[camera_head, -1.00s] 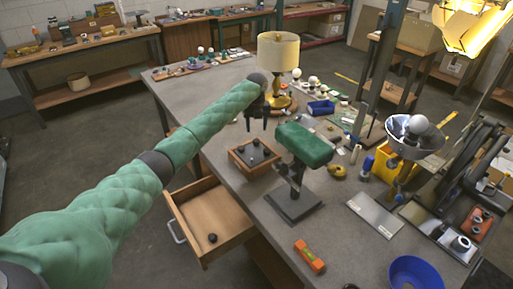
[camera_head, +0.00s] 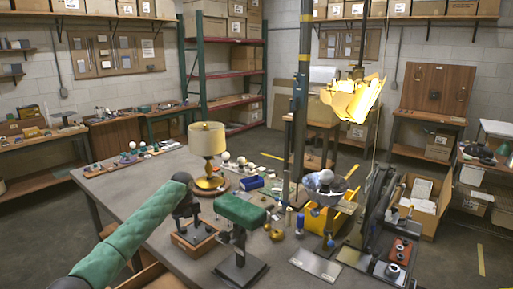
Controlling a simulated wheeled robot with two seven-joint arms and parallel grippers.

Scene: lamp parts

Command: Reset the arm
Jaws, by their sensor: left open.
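My left arm (camera_head: 132,232) in its green quilted cover reaches in from the lower left. My left gripper (camera_head: 187,218) is dark, points down and is open with nothing seen between its fingers. It appears over or just behind the small wooden tray (camera_head: 197,243); the exact gap cannot be told. A table lamp with a cream shade (camera_head: 207,139) and a yellow base stands beyond it. A green padded block on a black stand (camera_head: 240,209) is to its right. My right gripper is not in view.
The grey workbench (camera_head: 128,192) holds a blue bin (camera_head: 251,183), a yellow container (camera_head: 322,221), a silver reflector (camera_head: 326,183) and several small parts. A lit yellow hanging lamp (camera_head: 352,98) is above the right side. A dark post (camera_head: 300,100) rises behind.

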